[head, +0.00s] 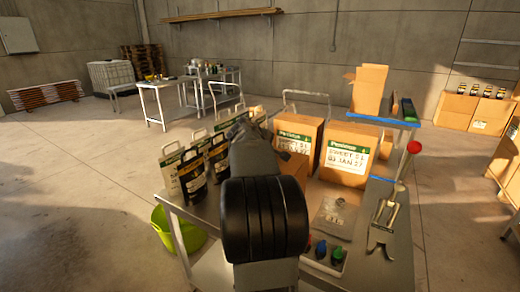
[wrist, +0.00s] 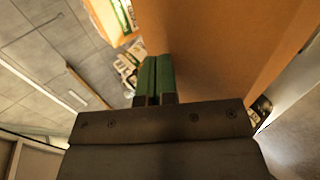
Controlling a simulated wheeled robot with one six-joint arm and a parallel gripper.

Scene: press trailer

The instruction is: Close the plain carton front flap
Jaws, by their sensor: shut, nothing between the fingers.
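A plain brown cardboard face (head: 294,168) shows beside my arm in the head view, in front of the labelled cartons. My arm hides much of it, and I cannot tell its front flap there. In the wrist view a large brown cardboard surface (wrist: 220,45) fills the upper right, very close to my gripper (wrist: 157,80). The gripper's green fingers are shut together and empty. Whether they touch the cardboard, I cannot tell. In the head view the fingers are hidden behind my arm.
Two labelled cartons (head: 345,155) stand right of my arm. White and black pouches (head: 190,170) stand to its left. A clear bag (head: 334,214), a metal tool (head: 384,222) and a red-knobbed lever (head: 413,148) are at the right. An open-topped carton (head: 369,88) stands farther back.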

